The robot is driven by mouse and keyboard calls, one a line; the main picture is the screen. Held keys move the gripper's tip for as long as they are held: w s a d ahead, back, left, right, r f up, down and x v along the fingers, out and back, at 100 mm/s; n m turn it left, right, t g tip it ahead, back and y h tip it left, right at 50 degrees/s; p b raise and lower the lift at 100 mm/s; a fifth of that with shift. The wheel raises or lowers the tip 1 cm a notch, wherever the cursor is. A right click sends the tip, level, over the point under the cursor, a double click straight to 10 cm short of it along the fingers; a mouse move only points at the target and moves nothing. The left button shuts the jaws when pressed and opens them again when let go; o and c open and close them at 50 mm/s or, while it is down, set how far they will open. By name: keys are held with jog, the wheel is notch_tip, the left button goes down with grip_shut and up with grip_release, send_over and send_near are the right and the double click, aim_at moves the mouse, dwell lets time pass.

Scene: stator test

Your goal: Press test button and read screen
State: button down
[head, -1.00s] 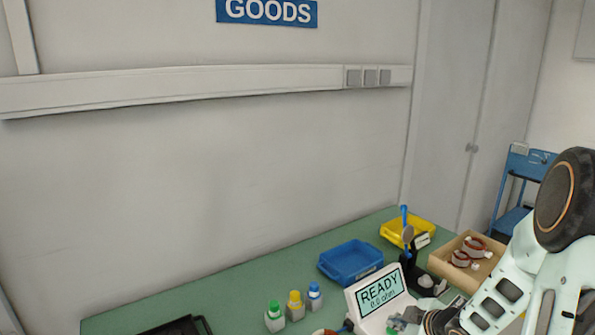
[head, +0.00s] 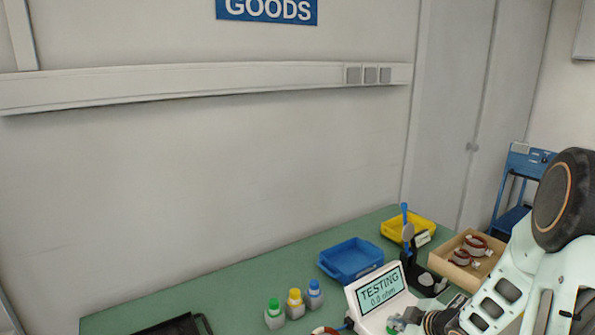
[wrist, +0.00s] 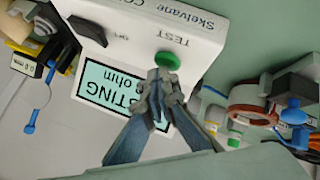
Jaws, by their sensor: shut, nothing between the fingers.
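The white tester (head: 396,305) stands on the green bench, and its screen (head: 380,290) reads "TESTING 0.0 ohm". In the wrist view the screen (wrist: 101,86) appears upside down and is partly covered by my fingers. The green TEST button (wrist: 167,61) lies right at my fingertips. My gripper (wrist: 163,78) is shut and empty, its tips at the button's edge; I cannot tell whether they touch it. A black switch (wrist: 87,31) marked OFF is beside the button. A stator with a copper-coloured ring (wrist: 252,115) lies beside the tester, with blue clips near it.
A blue tray (head: 350,275), a yellow tray (head: 425,237) and a wooden box (head: 441,268) with stators stand around the tester. Three bottles with green, yellow and blue caps (head: 294,298) stand to its left. A black tray (head: 180,325) lies at the near left.

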jog(key=shift+r+p, duration=0.5)
jog(key=shift+r, duration=0.1)
notch_tip(320, 180, up, 6)
jog(key=p, duration=0.6)
